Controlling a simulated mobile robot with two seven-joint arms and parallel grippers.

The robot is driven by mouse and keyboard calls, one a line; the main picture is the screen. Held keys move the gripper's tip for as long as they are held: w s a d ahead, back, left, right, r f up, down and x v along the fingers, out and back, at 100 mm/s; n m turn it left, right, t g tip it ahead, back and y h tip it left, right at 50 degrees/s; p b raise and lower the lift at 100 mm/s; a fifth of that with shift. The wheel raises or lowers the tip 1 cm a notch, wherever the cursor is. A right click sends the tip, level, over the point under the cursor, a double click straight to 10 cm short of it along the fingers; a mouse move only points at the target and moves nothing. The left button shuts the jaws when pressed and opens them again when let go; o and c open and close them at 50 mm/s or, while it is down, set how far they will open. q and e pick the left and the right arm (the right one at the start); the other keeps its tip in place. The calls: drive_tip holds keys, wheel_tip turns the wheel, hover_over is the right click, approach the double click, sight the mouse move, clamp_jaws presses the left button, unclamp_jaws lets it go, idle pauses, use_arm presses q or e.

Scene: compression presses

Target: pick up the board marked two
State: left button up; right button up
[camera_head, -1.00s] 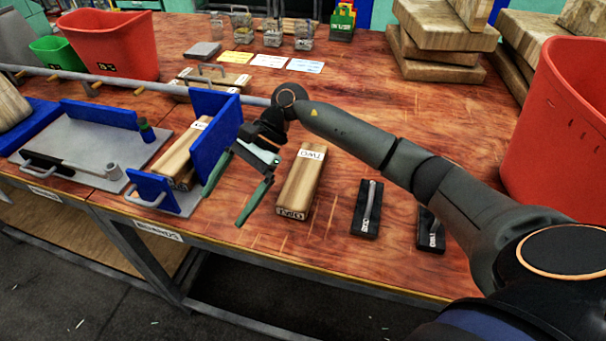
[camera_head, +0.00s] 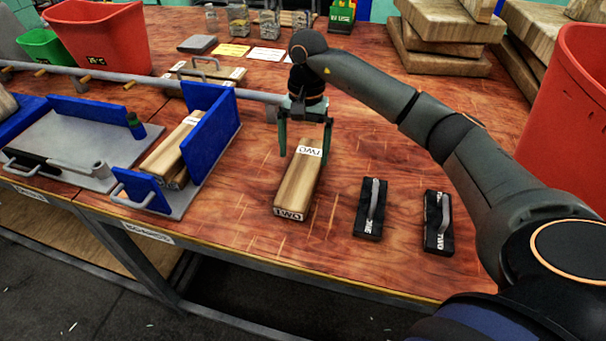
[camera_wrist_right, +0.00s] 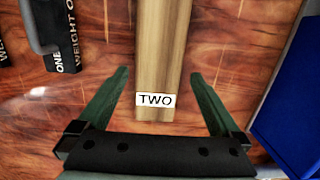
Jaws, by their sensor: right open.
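The board marked TWO (camera_head: 298,182) is a light wooden block lying on the table, with one label on its top far end and one on its near end face. My right gripper (camera_head: 304,148) is open above the board's far end, its fingers pointing down on either side of it. In the right wrist view the board (camera_wrist_right: 163,60) lies between the spread green fingers of the gripper (camera_wrist_right: 160,85), near its TWO label. I cannot tell whether the fingers touch it. My left gripper is not in view.
Two black handled weights (camera_head: 370,208), (camera_head: 438,222) lie right of the board. A blue-walled holder (camera_head: 206,128) with other boards (camera_head: 172,150) stands to the left. A red bin (camera_head: 572,130) stands at the right. The table in front of the board is clear.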

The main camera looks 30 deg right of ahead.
sight(303, 170)
drive_tip(key=f, duration=0.3)
drive_tip(key=s+a+f, duration=0.1)
drive_tip(key=f, duration=0.1)
drive_tip(key=c, duration=1.4)
